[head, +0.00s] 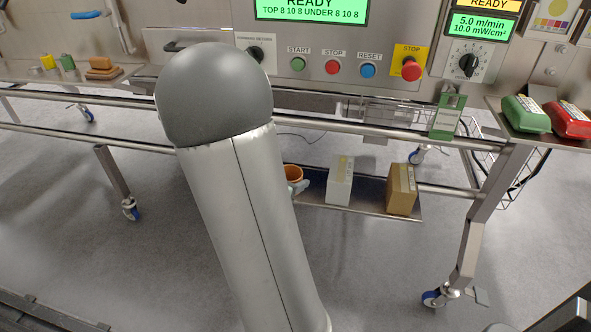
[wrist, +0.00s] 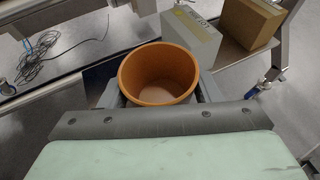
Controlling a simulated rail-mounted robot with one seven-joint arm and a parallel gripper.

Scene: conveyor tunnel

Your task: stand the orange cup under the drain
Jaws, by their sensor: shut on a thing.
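The orange cup (wrist: 157,72) is upright and its open top faces the wrist camera. My gripper (wrist: 160,92) is shut on the cup, with a finger at each side of it. In the head view the cup (head: 293,173) shows only in part, behind my grey arm, at the left part of the low shelf. I cannot tell whether its base touches the shelf. The inside of the cup looks empty. I cannot make out the drain in either view.
A white box (head: 340,180) and a brown box (head: 401,189) stand on the low shelf (head: 375,210), to the right of the cup. The steel frame rail (head: 390,131) runs above. A black cable (wrist: 55,55) lies on the floor. Green and red packs (head: 527,113) lie at the right.

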